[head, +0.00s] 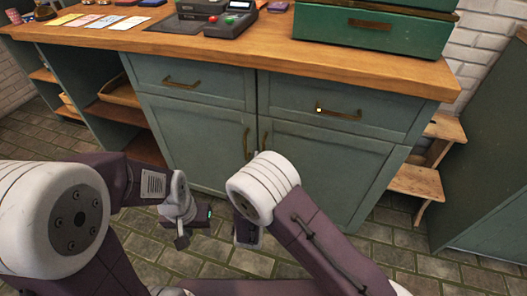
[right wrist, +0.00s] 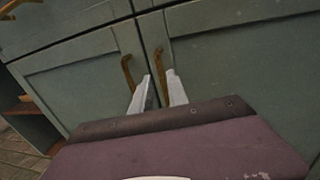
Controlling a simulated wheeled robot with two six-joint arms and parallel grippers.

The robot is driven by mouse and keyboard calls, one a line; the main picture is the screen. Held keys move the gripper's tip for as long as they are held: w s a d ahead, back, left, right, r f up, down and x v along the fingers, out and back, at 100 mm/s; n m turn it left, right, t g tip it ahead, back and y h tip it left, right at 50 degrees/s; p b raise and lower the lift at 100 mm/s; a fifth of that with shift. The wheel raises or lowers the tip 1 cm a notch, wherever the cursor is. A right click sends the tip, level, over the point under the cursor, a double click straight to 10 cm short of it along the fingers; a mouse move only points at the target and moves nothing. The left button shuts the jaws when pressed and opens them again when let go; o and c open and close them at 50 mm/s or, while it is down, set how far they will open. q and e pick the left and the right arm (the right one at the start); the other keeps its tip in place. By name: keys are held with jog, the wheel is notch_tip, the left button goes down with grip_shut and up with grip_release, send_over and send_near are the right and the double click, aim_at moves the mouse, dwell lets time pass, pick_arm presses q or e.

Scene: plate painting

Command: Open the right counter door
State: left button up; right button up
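The right counter door (head: 325,168) is a grey-green panel under a drawer, and it looks closed. Its upright brass handle (head: 265,142) is at its left edge and also shows in the right wrist view (right wrist: 161,62). My right gripper (right wrist: 160,73) is open, with its two pale fingertips on either side of the lower part of this handle; contact cannot be told.
The wooden countertop (head: 200,45) carries a card terminal (head: 232,20), several cards and a green box (head: 375,32). A drawer handle (head: 340,112) sticks out above the right door. A wooden step stool (head: 420,180) stands right of the counter. Tiled floor lies in front.

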aim_at(263, 148)
jog(key=w, duration=0.1)
jog(key=w+b, duration=0.1)
jog(key=w, duration=0.3)
jog(key=shift+d+f+b, duration=0.15)
jog(key=shift+d+b, duration=0.15)
jog(key=shift+d, duration=0.05)
jog(key=shift+w, duration=0.4)
grip_shut()
dwell(0.6)
